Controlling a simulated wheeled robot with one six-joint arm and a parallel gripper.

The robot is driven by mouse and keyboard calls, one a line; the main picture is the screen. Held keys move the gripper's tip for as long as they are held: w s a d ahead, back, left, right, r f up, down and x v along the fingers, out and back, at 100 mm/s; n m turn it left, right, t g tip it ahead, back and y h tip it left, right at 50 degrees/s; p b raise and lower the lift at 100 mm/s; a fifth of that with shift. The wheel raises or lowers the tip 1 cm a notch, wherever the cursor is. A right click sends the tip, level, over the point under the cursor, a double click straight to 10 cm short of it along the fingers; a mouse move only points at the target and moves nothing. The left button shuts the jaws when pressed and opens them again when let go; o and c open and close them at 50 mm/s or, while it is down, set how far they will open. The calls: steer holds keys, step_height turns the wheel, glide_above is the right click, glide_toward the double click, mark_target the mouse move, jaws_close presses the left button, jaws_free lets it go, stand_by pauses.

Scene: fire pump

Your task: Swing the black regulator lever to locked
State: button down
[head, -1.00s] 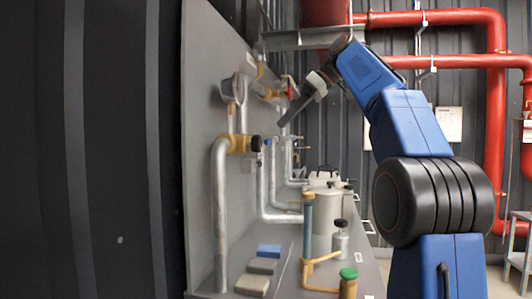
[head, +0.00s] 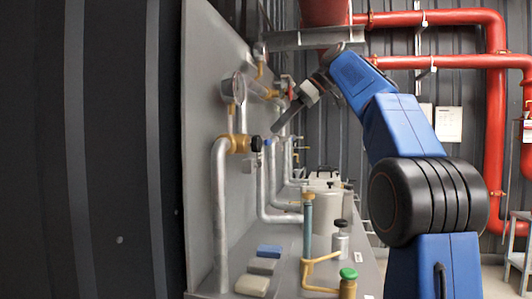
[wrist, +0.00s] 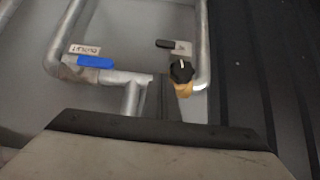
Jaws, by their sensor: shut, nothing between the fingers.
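In the wrist view a short black lever (wrist: 168,44) lies roughly level beside a small white tag on the grey panel. Just below it is a round black knob (wrist: 181,72) on a brass body; I cannot tell for certain which is the regulator lever. In the head view a black knob (head: 256,144) sits on a brass fitting at the top of a bent pipe. My gripper (head: 275,129) is shut and empty, pointing down and left toward the panel. In the wrist view its dark fingers (wrist: 164,97) appear just left of and below the knob, with no visible grip on anything.
A blue lever (wrist: 95,62) with a white label lies left of the fingers in the wrist view. Grey pipes (head: 220,210) and a round gauge (head: 238,88) stand out from the panel. Below, a bench holds blocks, a blue-green column (head: 308,225) and a green-capped fitting (head: 348,274).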

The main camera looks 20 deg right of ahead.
mark_target(258, 165)
steer(key=w+a+f, duration=0.2)
steer(key=a+f, duration=0.1)
steer(key=f, duration=0.5)
steer(key=shift+w+a+f, duration=0.15)
steer(key=shift+a+f, duration=0.05)
steer(key=shift+a, duration=0.15)
